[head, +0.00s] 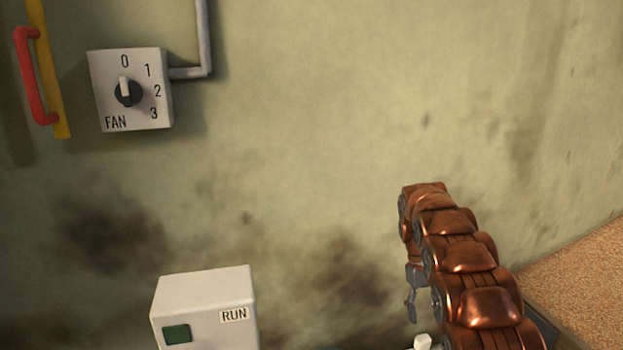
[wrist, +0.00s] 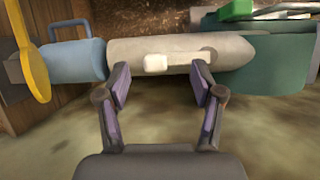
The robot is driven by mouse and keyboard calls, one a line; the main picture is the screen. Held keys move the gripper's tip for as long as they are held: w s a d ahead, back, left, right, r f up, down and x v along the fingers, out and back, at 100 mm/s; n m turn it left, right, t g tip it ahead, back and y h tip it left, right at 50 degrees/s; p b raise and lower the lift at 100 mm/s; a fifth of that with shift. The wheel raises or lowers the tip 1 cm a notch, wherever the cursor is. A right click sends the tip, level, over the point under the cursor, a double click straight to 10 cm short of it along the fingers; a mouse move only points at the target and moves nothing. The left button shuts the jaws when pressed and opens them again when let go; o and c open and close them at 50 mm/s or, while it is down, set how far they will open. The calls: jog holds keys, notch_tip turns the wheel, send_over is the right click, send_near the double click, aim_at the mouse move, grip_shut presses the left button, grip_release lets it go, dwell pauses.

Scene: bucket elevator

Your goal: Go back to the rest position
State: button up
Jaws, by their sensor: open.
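My gripper (wrist: 162,78) shows in the wrist view with its two purple-padded fingers spread wide apart. Nothing is clasped between them. Just beyond the fingertips is a white block-like tip (wrist: 155,62) on a pale strip, in front of a grey, pointed rounded body (wrist: 135,46). I cannot tell how far the fingertips are from it. In the head view I cannot make out the gripper's fingers clearly.
In the head view, a FAN switch box (head: 150,85) has its knob near 0. A red handle (head: 33,78) is beside a yellow bar (head: 50,75). A RUN box (head: 205,290) has a green button (head: 177,334). The wall's upper middle is bare.

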jog(key=s+a+r+m, duration=0.1)
jog(key=s+a+r, duration=0.3)
jog(key=s, duration=0.5)
jog(key=s+a+r+m, duration=0.1)
jog(key=s+r, duration=0.5)
jog(key=s, duration=0.3)
jog(key=s+a+f+t+y, duration=0.1)
jog(key=s+a, duration=0.2)
jog(key=s, duration=0.9)
jog(key=s+a+f, duration=0.2)
jog(key=s+a, duration=0.2)
jog(key=s, duration=0.9)
notch_tip(320, 180, up, 19)
jog(key=w+t+p, duration=0.1)
jog(key=p, duration=1.6)
jog(key=shift+d+f, duration=0.15)
jog(key=shift+c, duration=0.3)
